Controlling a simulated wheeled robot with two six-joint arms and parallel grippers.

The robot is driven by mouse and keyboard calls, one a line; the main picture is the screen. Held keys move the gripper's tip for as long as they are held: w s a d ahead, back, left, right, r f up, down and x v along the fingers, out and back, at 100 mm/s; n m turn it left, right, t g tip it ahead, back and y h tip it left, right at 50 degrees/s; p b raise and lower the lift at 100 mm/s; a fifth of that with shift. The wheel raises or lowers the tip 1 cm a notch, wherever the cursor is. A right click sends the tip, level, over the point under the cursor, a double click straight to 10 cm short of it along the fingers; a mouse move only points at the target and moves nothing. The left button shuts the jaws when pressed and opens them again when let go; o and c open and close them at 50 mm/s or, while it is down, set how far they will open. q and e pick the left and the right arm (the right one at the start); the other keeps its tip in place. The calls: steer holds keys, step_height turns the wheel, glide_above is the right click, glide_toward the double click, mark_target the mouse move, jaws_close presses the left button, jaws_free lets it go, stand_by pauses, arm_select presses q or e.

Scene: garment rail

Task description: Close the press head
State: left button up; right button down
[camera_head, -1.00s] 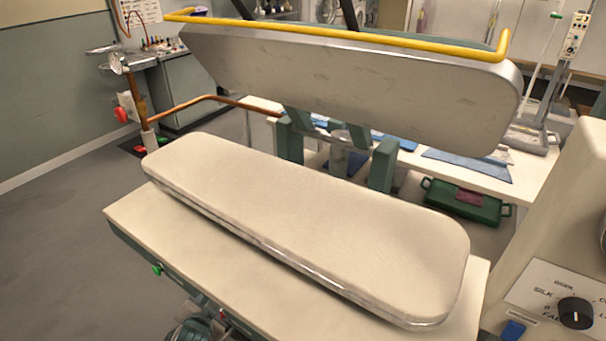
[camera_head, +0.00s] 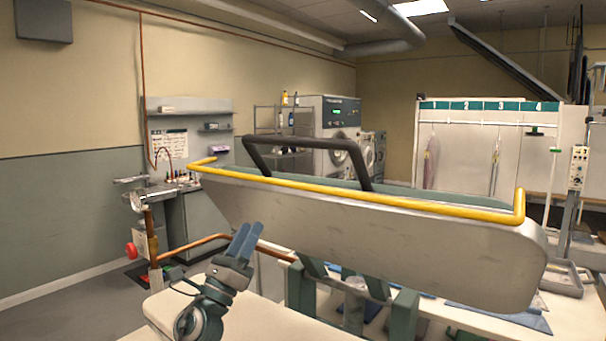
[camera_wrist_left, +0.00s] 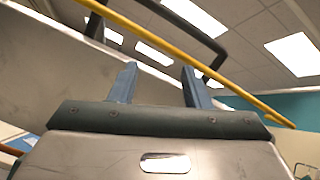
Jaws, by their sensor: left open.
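The press head (camera_head: 370,235) is raised and tilted above the padded lower board (camera_head: 250,318). A yellow bar (camera_head: 360,193) runs along its upper front edge, and a black handle (camera_head: 312,143) stands up behind the bar. My left gripper (camera_head: 244,240) is in front of the press head's left part, below the yellow bar, open and empty. In the left wrist view, its two blue fingers (camera_wrist_left: 155,85) point up towards the yellow bar (camera_wrist_left: 190,60), apart from each other with nothing between them. My right gripper is not in view.
A copper pipe (camera_head: 205,242) and a post with a red knob (camera_head: 131,250) stand at the left. A table with blue cloths (camera_head: 500,318) and a grey tray (camera_head: 563,278) is behind at the right. Numbered hanging bays (camera_head: 485,150) are at the back.

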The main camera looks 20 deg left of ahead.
mark_target(292, 141)
arm_select(q)
steer(key=w+d+r+m+g+h, duration=0.15)
steer(key=r+m+g+h, duration=0.4)
steer(key=m, duration=0.65)
steer(key=w+d+r+m+g+h, duration=0.1)
steer(key=d+r+m+g+h, duration=0.25)
steer(key=r+m+g, duration=0.55)
steer(key=w+a+r+m+t+y, duration=0.25)
steer(key=a+r+m+y, duration=0.2)
steer(key=m, duration=0.25)
steer(key=shift+y, duration=0.35)
steer(key=p+x, duration=0.1)
steer(key=x, duration=0.2)
steer(key=p+x, duration=0.2)
steer(key=x, duration=0.1)
steer(key=f+p+x, duration=0.1)
steer(key=p+x, duration=0.1)
steer(key=x, duration=0.1)
steer(key=shift+w+d, duration=0.15)
steer(key=shift+d, duration=0.25)
steer(key=shift+w+d+f, duration=0.1)
steer(key=shift+w+d, duration=0.3)
steer(key=shift+w, duration=0.1)
steer(key=c, duration=0.9)
jaws_close()
